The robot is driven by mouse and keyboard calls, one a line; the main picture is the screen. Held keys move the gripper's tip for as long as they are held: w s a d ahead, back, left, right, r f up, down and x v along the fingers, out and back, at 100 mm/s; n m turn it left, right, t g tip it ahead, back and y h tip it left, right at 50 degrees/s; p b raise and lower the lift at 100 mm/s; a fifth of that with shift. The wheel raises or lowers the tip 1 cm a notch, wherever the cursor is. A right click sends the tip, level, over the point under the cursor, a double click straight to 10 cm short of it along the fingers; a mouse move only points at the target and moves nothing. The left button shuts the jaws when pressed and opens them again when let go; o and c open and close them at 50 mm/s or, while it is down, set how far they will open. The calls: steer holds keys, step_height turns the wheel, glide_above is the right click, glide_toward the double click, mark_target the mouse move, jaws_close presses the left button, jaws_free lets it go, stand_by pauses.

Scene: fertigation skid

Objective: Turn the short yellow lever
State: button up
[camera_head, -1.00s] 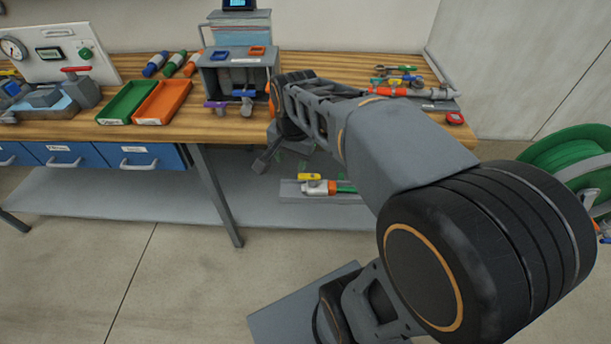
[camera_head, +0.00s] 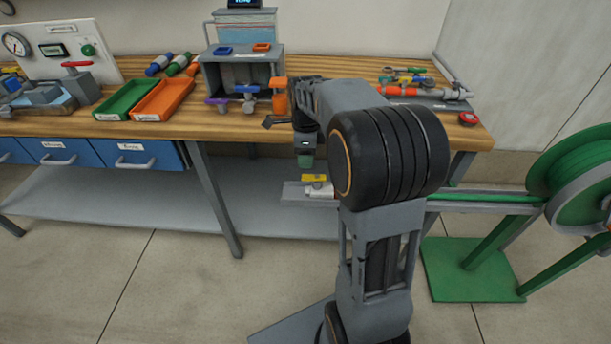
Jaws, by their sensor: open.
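The short yellow lever (camera_head: 314,178) sits on top of a small silver valve (camera_head: 318,190) on a grey base, low down below the bench top. The right part of the valve is hidden behind my arm. My gripper (camera_head: 302,150) is open, in front of the bench's front edge, and appears just above the lever in the picture. My arm partly hides its fingers, and I cannot tell the gap in depth to the lever. I see no contact with it.
The wooden bench (camera_head: 222,125) holds a grey box (camera_head: 210,80) with purple, blue and orange valves in front. A green tray (camera_head: 125,98) and an orange tray (camera_head: 163,98) lie to the left. A green hose reel (camera_head: 570,180) stands at the right. The front floor is open.

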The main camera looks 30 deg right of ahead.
mark_target(306, 176)
step_height(306, 176, down, 7)
steer(key=shift+r+b, duration=0.1)
steer(key=shift+b, duration=0.55)
steer(key=shift+c, duration=0.3)
